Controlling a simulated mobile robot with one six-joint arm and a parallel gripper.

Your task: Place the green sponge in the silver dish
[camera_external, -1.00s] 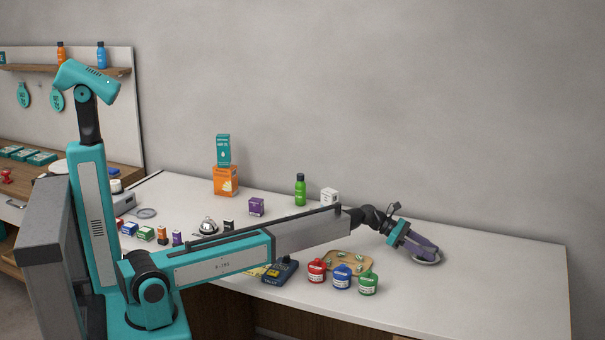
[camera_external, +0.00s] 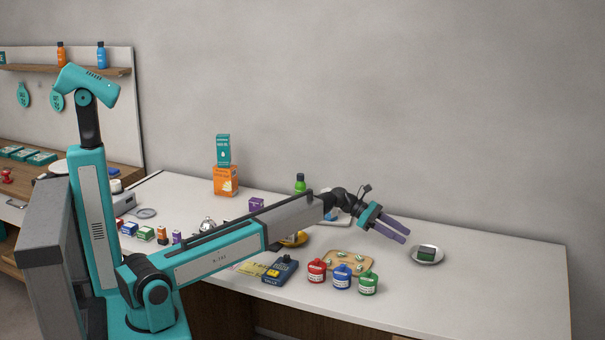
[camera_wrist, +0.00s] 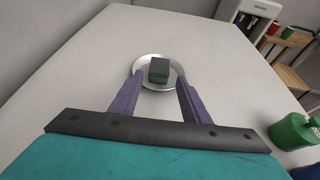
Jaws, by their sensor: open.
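The green sponge (camera_external: 427,252) has a dark top layer and lies in the silver dish (camera_external: 412,257) on the right part of the counter. In the wrist view the sponge (camera_wrist: 159,70) sits near the middle of the round dish (camera_wrist: 147,84), inside its rim. My gripper (camera_external: 408,235) is open and empty, up and to the left of the dish in the external view. In the wrist view its two purple fingers (camera_wrist: 158,98) are spread apart, with the dish beyond them. They look clear of the sponge.
Red (camera_external: 317,271), blue (camera_external: 342,277) and green (camera_external: 368,283) jars stand near the counter's front edge. A wooden tray (camera_external: 330,262) with small items lies behind them. The counter right of the dish is clear.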

